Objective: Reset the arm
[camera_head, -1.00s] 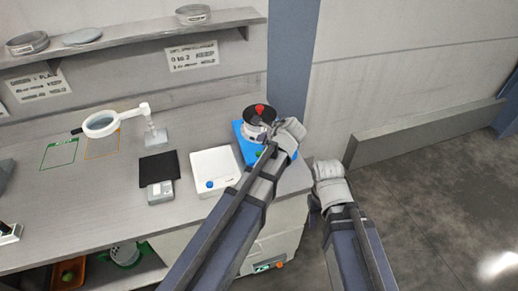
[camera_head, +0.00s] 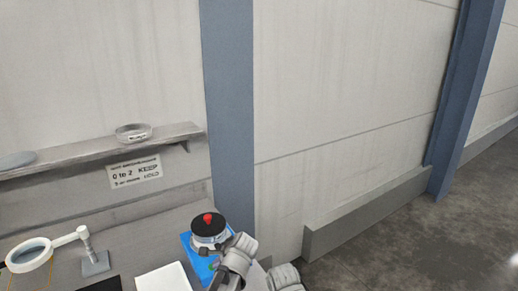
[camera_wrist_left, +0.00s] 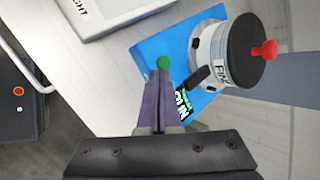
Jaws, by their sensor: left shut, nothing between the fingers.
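My left gripper (camera_head: 234,262) is beside a round white device (camera_head: 208,241) with a black top and red knob. In the left wrist view the gripper's two fingers (camera_wrist_left: 162,76) are together and hold nothing. Their tips are at a green round button (camera_wrist_left: 163,62) on a blue base (camera_wrist_left: 150,48); I cannot tell whether they touch it. The device (camera_wrist_left: 208,50) stands on that base, right of the fingers. My right gripper (camera_head: 285,277) is at the bottom edge of the head view, cut off, with its fingers not visible.
A white tray (camera_head: 163,279) lies left of the blue base on the grey bench. A magnifier lamp (camera_head: 30,254) stands further left. A wall shelf (camera_head: 100,150) holds a sieve (camera_head: 133,132). Open floor (camera_head: 420,235) lies right of the bench.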

